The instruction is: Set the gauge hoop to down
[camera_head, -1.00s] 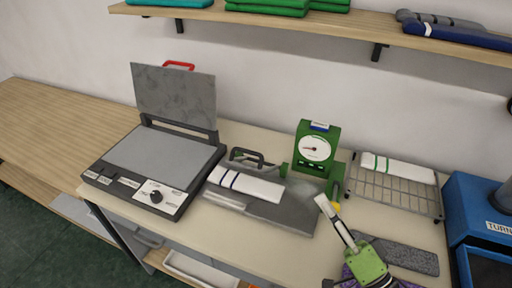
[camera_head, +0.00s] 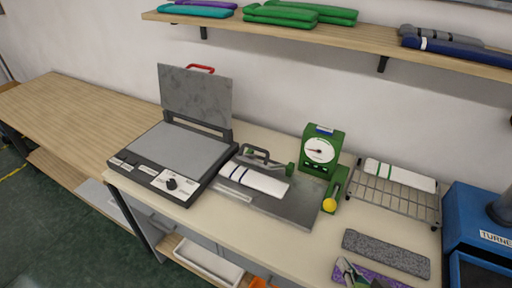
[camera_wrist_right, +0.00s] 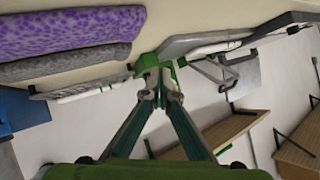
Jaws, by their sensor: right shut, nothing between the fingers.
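The gauge hoop, which I take to be the dark bent frame (camera_head: 255,152), stands raised at the back of the grey plate (camera_head: 301,207), behind a white striped roll (camera_head: 259,182). The green dial gauge (camera_head: 320,150) stands right of it, with a yellow knob (camera_head: 329,205) at its front. In the right wrist view the dark frame shows right of centre (camera_wrist_right: 215,72). My right gripper (camera_head: 346,267) is at the bottom edge of the head view, well in front of the gauge and touching neither it nor the hoop. In the wrist view its fingers (camera_wrist_right: 158,90) are together and empty. My left gripper is not in view.
A press with a raised lid (camera_head: 194,95) stands at the left. A wire rack (camera_head: 386,197) holds another white roll. Grey and purple pads (camera_head: 387,253) lie at the front right. A blue machine (camera_head: 478,218) stands at the far right.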

